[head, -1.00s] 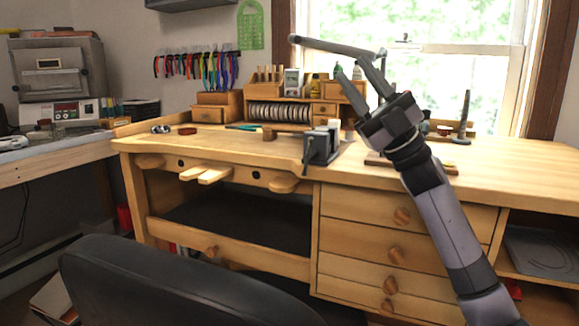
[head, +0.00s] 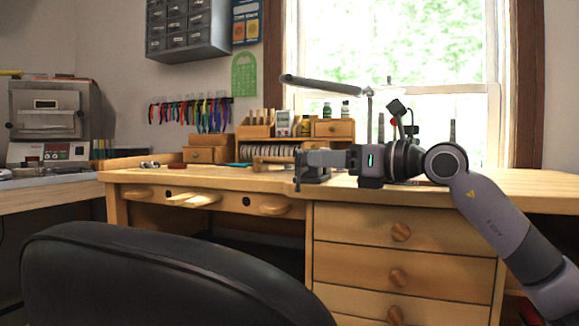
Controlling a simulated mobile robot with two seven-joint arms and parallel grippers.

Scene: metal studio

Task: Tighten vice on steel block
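The grey vice (head: 313,175) stands at the front edge of the wooden workbench, near its middle. My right gripper (head: 318,158) comes in from the right, level and pointing left. Its fingers are at the vice's upper part and overlap it in the picture. I cannot tell whether they touch it. The fingers show edge-on, so their opening is hidden. I cannot make out the steel block or the vice handle apart from the gripper and vice. My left gripper is not in view.
The workbench (head: 520,185) has free top at the right. A black chair back (head: 150,275) stands in front at the left. A wooden organiser (head: 265,130) with bottles and a lamp arm (head: 320,86) are behind the vice. Pliers (head: 190,111) hang on the wall.

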